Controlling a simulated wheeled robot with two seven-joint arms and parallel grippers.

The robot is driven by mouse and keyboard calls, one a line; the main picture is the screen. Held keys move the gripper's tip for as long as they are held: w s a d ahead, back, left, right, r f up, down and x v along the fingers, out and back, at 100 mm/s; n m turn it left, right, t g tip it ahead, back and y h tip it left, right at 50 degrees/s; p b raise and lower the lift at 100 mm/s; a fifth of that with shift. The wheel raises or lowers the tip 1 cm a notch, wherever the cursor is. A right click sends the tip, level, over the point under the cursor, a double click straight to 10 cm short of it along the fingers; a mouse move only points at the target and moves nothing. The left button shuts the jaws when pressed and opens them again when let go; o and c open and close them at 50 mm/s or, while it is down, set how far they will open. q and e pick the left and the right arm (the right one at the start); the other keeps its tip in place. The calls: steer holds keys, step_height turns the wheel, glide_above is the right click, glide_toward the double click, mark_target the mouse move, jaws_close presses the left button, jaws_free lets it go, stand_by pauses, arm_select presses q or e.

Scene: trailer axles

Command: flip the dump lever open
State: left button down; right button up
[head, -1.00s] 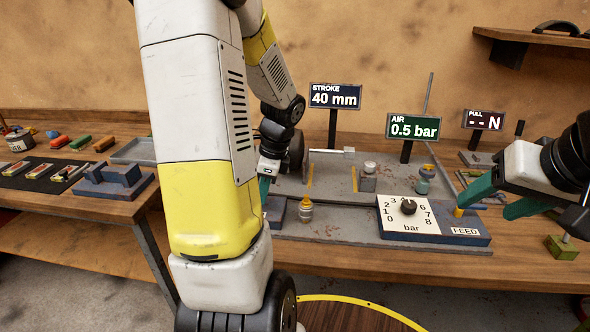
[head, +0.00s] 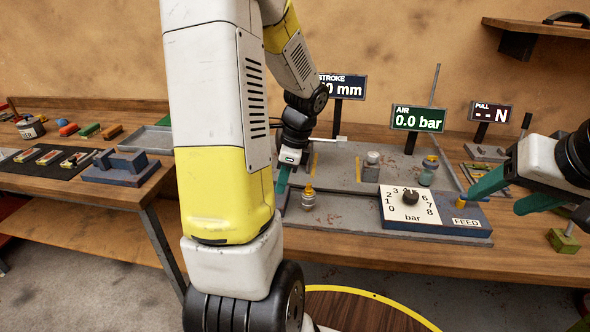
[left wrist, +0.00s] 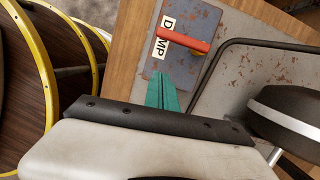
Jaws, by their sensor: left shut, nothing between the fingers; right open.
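The dump lever (left wrist: 185,40) is a red bar across a blue-grey plate (left wrist: 205,18) in the left wrist view. It lies over the white DUMP label (left wrist: 160,50) and hides part of the lettering. My left gripper (left wrist: 163,78) has its green fingers together, with nothing between them. The tips are over the plate, just short of the lever and apparently apart from it. In the head view the left gripper (head: 281,182) points down at the bench, and my arm hides the lever. My right gripper (head: 494,203) is open and empty near the FEED end of the dial panel.
The dial panel (head: 408,202) and several small fittings stand on the grey bench plate (head: 335,213). The AIR display (head: 417,118) reads 0.0 bar. A dark bent rod (left wrist: 225,48) runs beside the lever plate. A side table (head: 120,210) with parts stands at left.

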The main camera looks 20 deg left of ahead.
arm_select(q)
steer(key=v, duration=0.9)
steer(key=shift+r, duration=0.45)
steer(key=shift+s, duration=0.15)
steer(key=s+d+r+n+t+h, duration=0.4)
steer(key=s+d+r+n+t, duration=0.3)
steer(key=s+d+n, duration=0.5)
steer(key=shift+r+n+h, duration=0.4)
steer(key=shift+r+n, duration=0.3)
steer(key=shift+n, duration=0.2)
